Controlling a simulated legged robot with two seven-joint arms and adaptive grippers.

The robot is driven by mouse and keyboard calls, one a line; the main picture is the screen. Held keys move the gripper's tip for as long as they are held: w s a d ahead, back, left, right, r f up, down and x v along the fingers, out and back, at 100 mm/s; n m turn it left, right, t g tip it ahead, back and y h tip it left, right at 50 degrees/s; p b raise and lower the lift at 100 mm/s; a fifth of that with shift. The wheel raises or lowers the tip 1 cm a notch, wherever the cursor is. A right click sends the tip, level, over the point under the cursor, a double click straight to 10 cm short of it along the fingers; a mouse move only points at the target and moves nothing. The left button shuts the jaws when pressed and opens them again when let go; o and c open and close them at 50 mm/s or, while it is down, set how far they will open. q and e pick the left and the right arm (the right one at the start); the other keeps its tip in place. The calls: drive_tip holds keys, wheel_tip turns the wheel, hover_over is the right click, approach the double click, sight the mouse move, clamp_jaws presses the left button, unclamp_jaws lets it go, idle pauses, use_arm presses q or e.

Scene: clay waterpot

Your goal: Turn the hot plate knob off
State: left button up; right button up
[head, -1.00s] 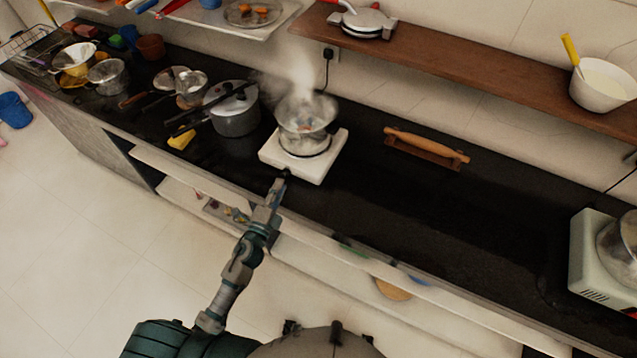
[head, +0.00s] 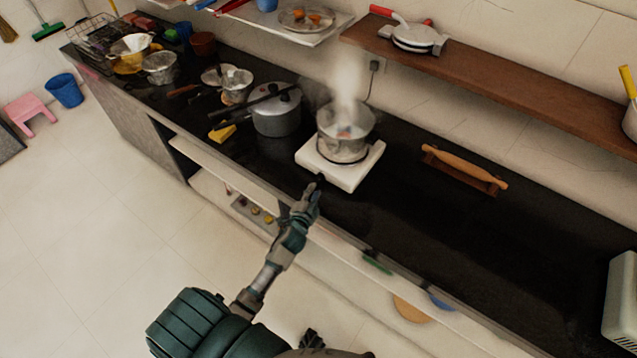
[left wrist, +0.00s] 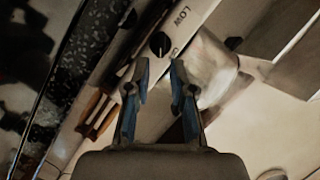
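The white hot plate (head: 363,173) stands on the black counter, with a steaming pot (head: 346,128) on it. My left gripper (head: 311,189) is at the front side of the hot plate in the head view. In the left wrist view, the black knob (left wrist: 159,44) sits on the pale front panel beside the printed word LOW. The two blue-edged fingers of my left gripper (left wrist: 158,75) are apart, with the knob just beyond the gap between their tips and nothing held. The fingers appear apart from the knob.
A lidded pressure cooker (head: 277,115) stands left of the hot plate, with a yellow cloth or sponge (head: 222,133) near it. A rolling pin on a stand (head: 465,168) lies to the right. The counter front right of the hot plate is clear. A wooden shelf (head: 500,84) runs above.

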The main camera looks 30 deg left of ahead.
sight(319, 180)
use_arm(q)
drive_tip(key=x, duration=0.4)
drive_tip(key=shift+w+f, duration=0.1)
drive_tip(key=shift+w, duration=0.25)
drive_tip(key=shift+w+a, duration=0.15)
drive_tip(key=shift+w, duration=0.4)
use_arm(e)
drive_tip(key=shift+w+r, duration=0.4)
drive_tip(key=shift+w, duration=0.45)
use_arm(q)
clamp_jaws()
